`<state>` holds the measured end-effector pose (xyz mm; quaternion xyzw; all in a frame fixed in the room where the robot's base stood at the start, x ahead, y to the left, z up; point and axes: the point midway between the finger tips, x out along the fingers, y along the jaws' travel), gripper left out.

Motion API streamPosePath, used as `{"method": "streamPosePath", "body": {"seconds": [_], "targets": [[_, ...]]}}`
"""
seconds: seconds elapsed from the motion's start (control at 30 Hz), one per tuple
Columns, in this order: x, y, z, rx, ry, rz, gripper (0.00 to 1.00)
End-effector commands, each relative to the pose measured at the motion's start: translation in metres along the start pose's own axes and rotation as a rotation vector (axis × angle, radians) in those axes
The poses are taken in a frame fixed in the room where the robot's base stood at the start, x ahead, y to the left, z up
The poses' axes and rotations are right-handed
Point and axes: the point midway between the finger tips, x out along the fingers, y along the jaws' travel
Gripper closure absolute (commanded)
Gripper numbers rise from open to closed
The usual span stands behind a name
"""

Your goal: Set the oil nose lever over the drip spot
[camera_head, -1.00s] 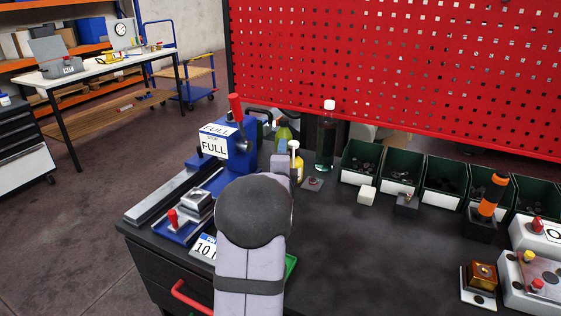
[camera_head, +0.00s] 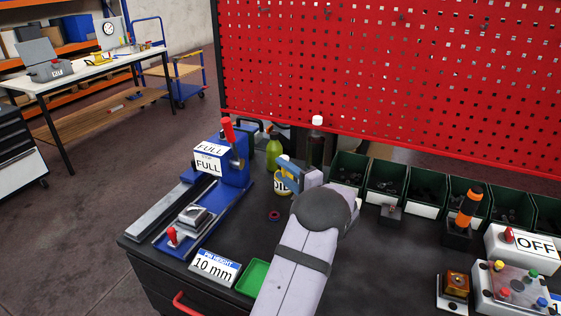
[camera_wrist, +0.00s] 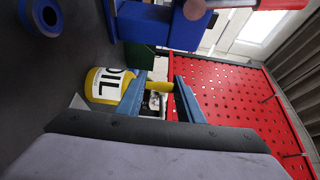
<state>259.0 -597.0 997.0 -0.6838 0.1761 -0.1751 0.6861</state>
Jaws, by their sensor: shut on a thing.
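A yellow oil bottle (camera_head: 282,187) with a white label reading OIL stands on the bench, left of my gripper. In the wrist view its labelled body (camera_wrist: 107,84) lies sideways in the picture. My gripper's blue fingers (camera_wrist: 158,98) are closed around its narrow yellow neck or nose (camera_wrist: 157,86). In the head view my gripper (camera_head: 305,180) is partly covered by my own wrist. A dark reddish ring (camera_head: 274,215) lies on the bench in front of the bottle. I cannot tell whether it marks the drip spot.
A blue press (camera_head: 235,165) with FULL signs and a red lever stands at left. A green bottle (camera_head: 274,150) and a dark tall bottle (camera_head: 316,148) stand behind. Green bins (camera_head: 386,181) line the back. A green tray (camera_head: 253,276) and a 10 mm sign (camera_head: 214,266) lie in front.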

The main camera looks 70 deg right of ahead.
Motion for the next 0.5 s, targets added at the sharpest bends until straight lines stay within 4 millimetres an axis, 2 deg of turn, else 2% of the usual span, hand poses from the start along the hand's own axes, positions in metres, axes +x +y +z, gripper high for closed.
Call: {"method": "streamPosePath", "body": {"seconds": [0.5], "targets": [[-0.0058, -0.0005, -0.011, -0.006, -0.229, -0.004, 1.0]]}}
